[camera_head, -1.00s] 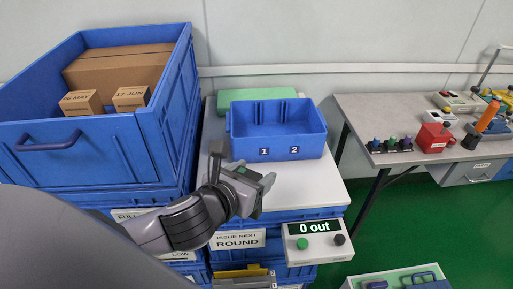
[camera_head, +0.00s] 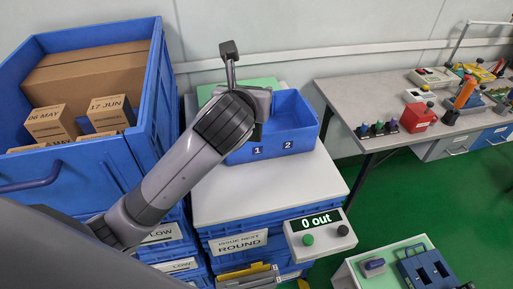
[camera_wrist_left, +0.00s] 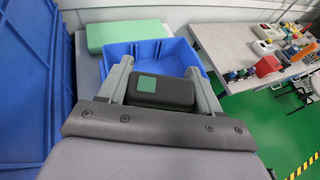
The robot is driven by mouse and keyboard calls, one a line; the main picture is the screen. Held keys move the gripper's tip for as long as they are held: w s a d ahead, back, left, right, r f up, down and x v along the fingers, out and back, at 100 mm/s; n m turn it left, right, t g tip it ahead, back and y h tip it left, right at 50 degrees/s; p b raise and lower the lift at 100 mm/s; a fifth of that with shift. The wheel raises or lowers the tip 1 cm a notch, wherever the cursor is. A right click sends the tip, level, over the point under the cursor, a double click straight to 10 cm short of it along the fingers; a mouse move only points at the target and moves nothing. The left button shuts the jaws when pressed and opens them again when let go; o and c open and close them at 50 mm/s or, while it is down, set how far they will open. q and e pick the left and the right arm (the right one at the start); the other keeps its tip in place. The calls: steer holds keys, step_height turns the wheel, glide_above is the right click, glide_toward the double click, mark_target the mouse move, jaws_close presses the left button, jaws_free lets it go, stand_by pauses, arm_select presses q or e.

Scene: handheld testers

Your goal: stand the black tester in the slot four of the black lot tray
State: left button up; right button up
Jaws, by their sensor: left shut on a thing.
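My left gripper (camera_wrist_left: 160,82) is shut on a black tester (camera_wrist_left: 165,95) with a green square on its face, seen between the two fingers in the left wrist view. In the head view the left gripper (camera_head: 262,120) is over the rear of the white-topped stand, in front of the blue bin (camera_head: 292,142) marked 1 and 2. The tester is hidden there behind my arm and gripper. My right gripper is not in view. I cannot clearly make out a black lot tray with a slot four in either view.
A tall blue crate (camera_head: 142,110) with cartons stands at left. A green box (camera_wrist_left: 125,35) lies behind the bin. A "0 out" panel (camera_head: 320,234) is at the stand's front. A dark blue slotted holder (camera_head: 428,268) is lower right; a grey bench (camera_head: 370,90) stands beyond.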

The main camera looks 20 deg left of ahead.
arm_select(q)
step_height(320, 180, down, 17)
steer(key=w+d+b, duration=0.1)
steer(key=b, duration=0.2)
steer(key=shift+d+f, duration=0.2)
steer(key=shift+w, duration=0.1)
stand_by(0.3)
steer(key=o, duration=1.1)
steer(key=shift+f, duration=0.15)
steer(key=shift+o, duration=0.2)
